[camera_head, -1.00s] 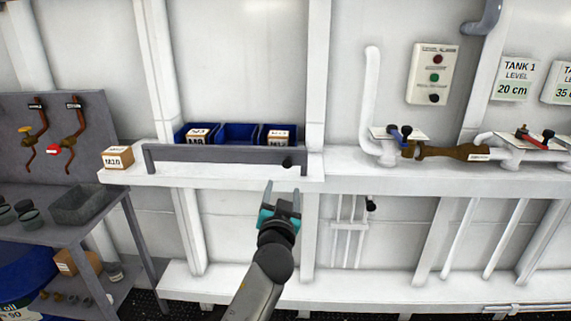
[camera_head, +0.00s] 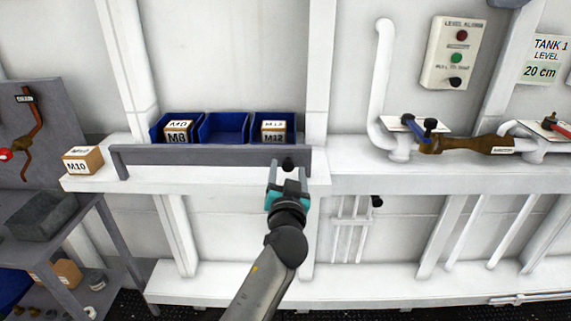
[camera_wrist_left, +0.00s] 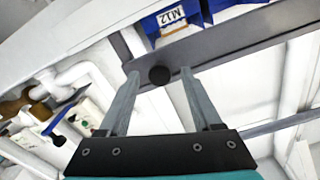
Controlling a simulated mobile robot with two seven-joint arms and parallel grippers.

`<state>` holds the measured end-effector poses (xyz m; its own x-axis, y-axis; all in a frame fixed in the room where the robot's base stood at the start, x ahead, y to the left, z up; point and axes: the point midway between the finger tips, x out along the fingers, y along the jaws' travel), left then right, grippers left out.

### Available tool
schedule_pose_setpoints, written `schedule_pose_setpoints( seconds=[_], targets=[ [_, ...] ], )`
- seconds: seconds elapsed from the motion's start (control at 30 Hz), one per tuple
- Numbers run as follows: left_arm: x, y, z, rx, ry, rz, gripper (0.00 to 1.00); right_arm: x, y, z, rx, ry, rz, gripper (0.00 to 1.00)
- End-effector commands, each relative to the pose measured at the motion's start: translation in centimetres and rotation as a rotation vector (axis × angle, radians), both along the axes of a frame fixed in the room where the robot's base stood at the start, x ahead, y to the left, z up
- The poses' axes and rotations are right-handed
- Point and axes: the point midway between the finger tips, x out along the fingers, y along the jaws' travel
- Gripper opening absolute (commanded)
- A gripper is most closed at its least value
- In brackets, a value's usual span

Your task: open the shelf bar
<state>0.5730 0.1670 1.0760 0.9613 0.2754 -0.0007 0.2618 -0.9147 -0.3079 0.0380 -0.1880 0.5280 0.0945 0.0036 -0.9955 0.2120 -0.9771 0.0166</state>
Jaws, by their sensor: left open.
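The shelf bar (camera_head: 210,155) is a grey bar along the front of the white shelf, in front of the blue bins. A black round knob (camera_head: 288,164) sits near its right end. In the left wrist view the bar (camera_wrist_left: 240,45) crosses the top, and the knob (camera_wrist_left: 159,75) shows between the fingertips. My left gripper (camera_head: 288,168) is open at the knob, with one finger on each side; it also shows in the left wrist view (camera_wrist_left: 160,80). I cannot tell whether the fingers touch the knob. My right gripper is not in view.
Blue bins (camera_head: 223,128) stand behind the bar, with an M8 box (camera_head: 177,132) and an M12 box (camera_head: 273,132). An M10 box (camera_head: 82,160) sits at the shelf's left end. Pipes with a blue-handled valve (camera_head: 415,127) are to the right. A grey workbench (camera_head: 62,225) stands at left.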

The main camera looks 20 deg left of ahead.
Motion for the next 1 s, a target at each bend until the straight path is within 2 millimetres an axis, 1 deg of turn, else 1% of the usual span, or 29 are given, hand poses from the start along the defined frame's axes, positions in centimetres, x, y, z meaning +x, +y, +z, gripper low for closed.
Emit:
schedule_pose_setpoints(
  seconds=[0.37,0.9,0.93,1.0],
  targets=[
    [-0.08,-0.13,-0.02,0.000,0.001,0.000,0.66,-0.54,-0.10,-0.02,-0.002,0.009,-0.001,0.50],
    [-0.06,-0.11,-0.03,0.000,0.001,0.000,0.05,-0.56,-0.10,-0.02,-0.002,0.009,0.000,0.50],
    [-0.06,-0.11,-0.03,0.000,0.001,0.000,0.02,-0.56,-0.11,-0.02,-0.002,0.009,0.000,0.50],
    [-0.06,-0.11,-0.02,0.000,0.000,0.000,0.00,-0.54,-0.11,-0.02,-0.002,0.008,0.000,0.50]
  ],
)
